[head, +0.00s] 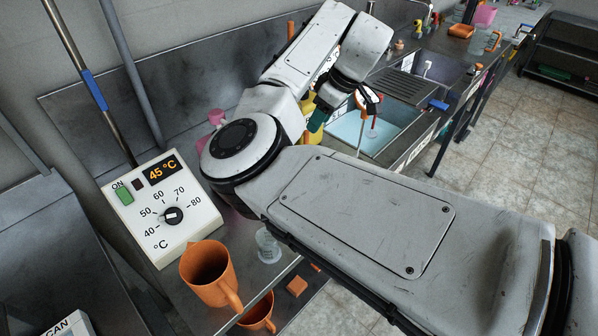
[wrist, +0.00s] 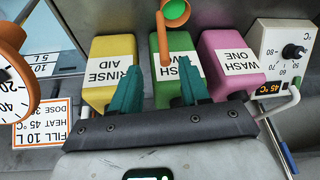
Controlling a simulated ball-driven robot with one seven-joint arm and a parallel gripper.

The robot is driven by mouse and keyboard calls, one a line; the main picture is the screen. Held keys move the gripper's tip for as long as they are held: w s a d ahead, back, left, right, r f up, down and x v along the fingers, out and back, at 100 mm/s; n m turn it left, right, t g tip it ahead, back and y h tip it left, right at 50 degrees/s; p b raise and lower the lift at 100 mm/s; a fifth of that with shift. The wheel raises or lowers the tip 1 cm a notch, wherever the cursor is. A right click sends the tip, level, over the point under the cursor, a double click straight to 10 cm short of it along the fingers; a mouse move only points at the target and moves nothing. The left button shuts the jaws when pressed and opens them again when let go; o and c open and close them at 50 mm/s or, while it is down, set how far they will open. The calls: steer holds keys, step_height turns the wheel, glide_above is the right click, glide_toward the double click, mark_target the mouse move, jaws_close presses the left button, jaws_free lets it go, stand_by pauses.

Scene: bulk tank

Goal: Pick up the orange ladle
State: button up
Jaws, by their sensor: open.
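The orange ladle (wrist: 163,44) shows at the top middle of the wrist view, in front of the green canister (wrist: 174,88). Its handle runs up and down the picture. Its round end is at the top edge, with green showing inside the rim. My gripper (wrist: 160,86) is open, its two green fingers apart and nothing held between them. The ladle's handle lines up with the gap between the fingers, beyond their tips; I cannot tell how far. In the head view my gripper (head: 318,120) is partly hidden by my arm, and I cannot make out the ladle there.
A yellow canister (wrist: 108,62) and a pink canister (wrist: 228,60) flank the green one. An orange-rimmed dial (wrist: 14,88) is close at left. A temperature control box (head: 162,210), an orange jug (head: 205,278) and a sink (head: 350,132) stand around my arm.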

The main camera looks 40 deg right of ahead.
steer(key=shift+a+p+x, duration=0.15)
steer(key=shift+p+x, duration=0.3)
steer(key=shift+x, duration=1.9)
steer(key=shift+a+p+x, duration=0.15)
steer(key=shift+p+x, duration=0.25)
steer(key=shift+x, duration=2)
steer(key=shift+c, duration=0.2)
jaws_close()
